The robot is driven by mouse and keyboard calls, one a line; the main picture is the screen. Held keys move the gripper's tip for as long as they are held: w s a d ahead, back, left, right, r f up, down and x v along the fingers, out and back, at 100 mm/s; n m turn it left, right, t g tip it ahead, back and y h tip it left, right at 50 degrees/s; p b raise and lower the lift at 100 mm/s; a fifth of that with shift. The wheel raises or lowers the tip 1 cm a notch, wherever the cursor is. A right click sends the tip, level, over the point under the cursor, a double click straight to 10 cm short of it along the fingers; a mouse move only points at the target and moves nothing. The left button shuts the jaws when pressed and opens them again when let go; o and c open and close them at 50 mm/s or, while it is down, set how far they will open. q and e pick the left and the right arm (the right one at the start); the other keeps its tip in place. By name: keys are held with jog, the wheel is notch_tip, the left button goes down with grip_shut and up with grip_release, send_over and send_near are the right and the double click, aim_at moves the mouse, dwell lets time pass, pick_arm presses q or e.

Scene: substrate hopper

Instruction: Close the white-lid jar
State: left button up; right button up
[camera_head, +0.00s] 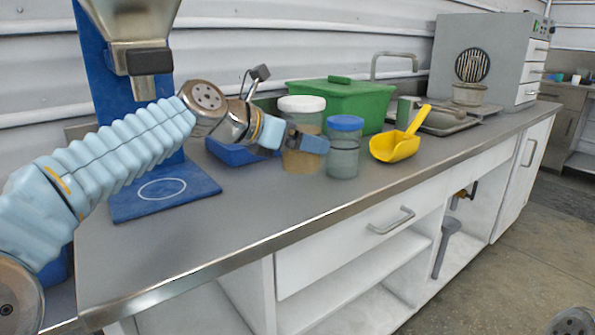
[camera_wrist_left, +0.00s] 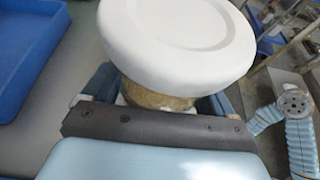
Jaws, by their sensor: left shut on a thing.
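The white-lid jar (camera_head: 299,163) stands upright on the grey counter, with tan grainy contents. Its white lid (camera_head: 302,104) rests on top, looking about level; I cannot tell whether it is screwed tight. My left gripper (camera_head: 306,143) reaches in from the left and is shut on the jar's body below the lid. In the left wrist view the lid (camera_wrist_left: 178,42) fills the top middle and hides most of the jar (camera_wrist_left: 158,94) and the fingertips. My right gripper is in neither view.
A blue-lid jar (camera_head: 344,152) stands just right of the white-lid jar. A yellow scoop (camera_head: 394,146) lies farther right. A green lidded box (camera_head: 352,103) is behind. A blue tray (camera_wrist_left: 28,40) and the hopper (camera_head: 132,22) are to the left. The front counter strip is clear.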

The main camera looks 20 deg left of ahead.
pick_arm(q)
jog(key=shift+w+a+f, duration=0.25)
jog(key=shift+w+f, duration=0.25)
jog(key=shift+f, duration=0.15)
jog(key=shift+w+a+f, duration=0.25)
jog(key=shift+w+f, duration=0.25)
jog(key=shift+f, duration=0.1)
jog(key=shift+w+f+b, duration=0.15)
jog(key=shift+f+b, duration=0.15)
jog(key=f, duration=0.1)
jog(key=f+b, duration=0.1)
jog(key=shift+w+a+f, duration=0.2)
jog(key=shift+f, duration=0.5)
jog(key=shift+b, duration=0.3)
jog(key=o, duration=1.9)
jog(key=shift+f, duration=0.15)
jog(key=shift+c, duration=0.2)
